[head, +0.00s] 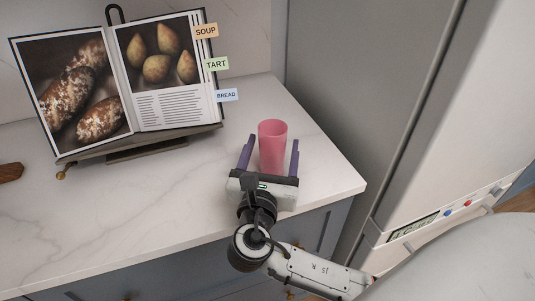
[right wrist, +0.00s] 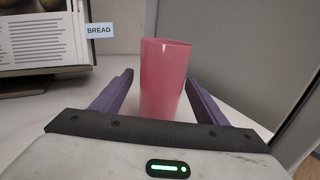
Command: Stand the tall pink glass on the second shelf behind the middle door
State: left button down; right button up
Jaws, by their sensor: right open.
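The tall pink glass (head: 272,146) stands upright on the white marble counter, near its right end. My right gripper (head: 269,153) is at the glass with its two purple fingers open, one on each side. In the right wrist view the glass (right wrist: 165,75) stands between the fingers (right wrist: 160,88), with a gap visible on both sides. The lower part of the glass is hidden behind the gripper body. My left gripper is not in view. No shelf or middle door that I can identify shows in these views.
A cookbook (head: 165,110) with SOUP, TART and BREAD tabs stands on a stand (head: 140,143) left of the glass. The counter (head: 120,215) is clear in front of it. A tall grey appliance or cabinet (head: 385,70) with a small display stands right of the counter edge.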

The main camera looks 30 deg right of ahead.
jog(key=shift+r, duration=0.1)
jog(key=c, duration=1.4)
